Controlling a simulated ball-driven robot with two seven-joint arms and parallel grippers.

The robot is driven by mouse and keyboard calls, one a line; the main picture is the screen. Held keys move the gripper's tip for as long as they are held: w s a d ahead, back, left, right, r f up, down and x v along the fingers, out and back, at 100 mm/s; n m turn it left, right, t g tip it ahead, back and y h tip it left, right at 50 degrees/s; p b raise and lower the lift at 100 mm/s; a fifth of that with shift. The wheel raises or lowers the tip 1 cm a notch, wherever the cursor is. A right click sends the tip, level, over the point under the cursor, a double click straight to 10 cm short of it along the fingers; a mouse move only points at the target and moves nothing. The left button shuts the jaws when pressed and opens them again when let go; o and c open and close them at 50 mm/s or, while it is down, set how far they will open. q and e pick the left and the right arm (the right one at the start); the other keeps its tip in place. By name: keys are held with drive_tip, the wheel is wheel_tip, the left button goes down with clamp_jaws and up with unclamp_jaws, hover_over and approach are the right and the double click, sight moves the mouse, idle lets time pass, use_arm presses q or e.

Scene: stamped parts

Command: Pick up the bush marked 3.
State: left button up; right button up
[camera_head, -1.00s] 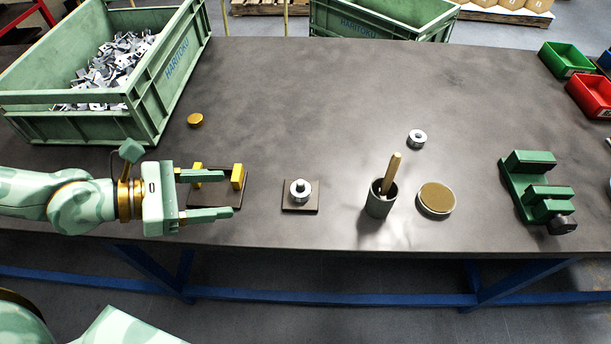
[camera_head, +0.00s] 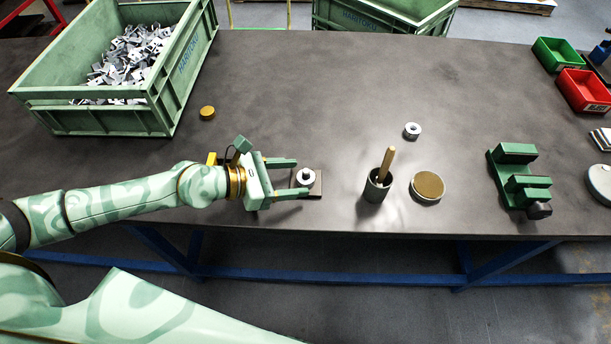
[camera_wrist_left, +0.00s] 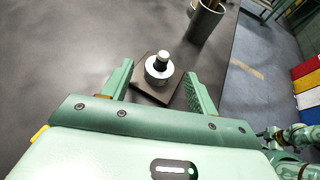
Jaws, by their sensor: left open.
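A second silver ring-shaped bush (camera_head: 412,130) lies loose on the table to the right. I cannot read a number on either. My left gripper (camera_head: 302,176) is open, with its fingertips on either side of the bush on the plate. In the left wrist view the bush is between the fingertips (camera_wrist_left: 159,72), with a gap on both sides. My right gripper is not in view.
A dark cup (camera_head: 374,190) with a wooden-handled tool and a round gold-topped tin (camera_head: 427,187) stand right of the plate. A green fixture (camera_head: 520,180) is farther right. A green crate (camera_head: 100,118) of metal parts stands at back left. The table's middle back is clear.

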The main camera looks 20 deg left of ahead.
use_arm(q)
drive_tip(key=shift+x, duration=1.25)
drive_tip(key=shift+s, duration=0.1)
drive_tip(key=shift+c, duration=0.3)
drive_tip(key=c, duration=1.1)
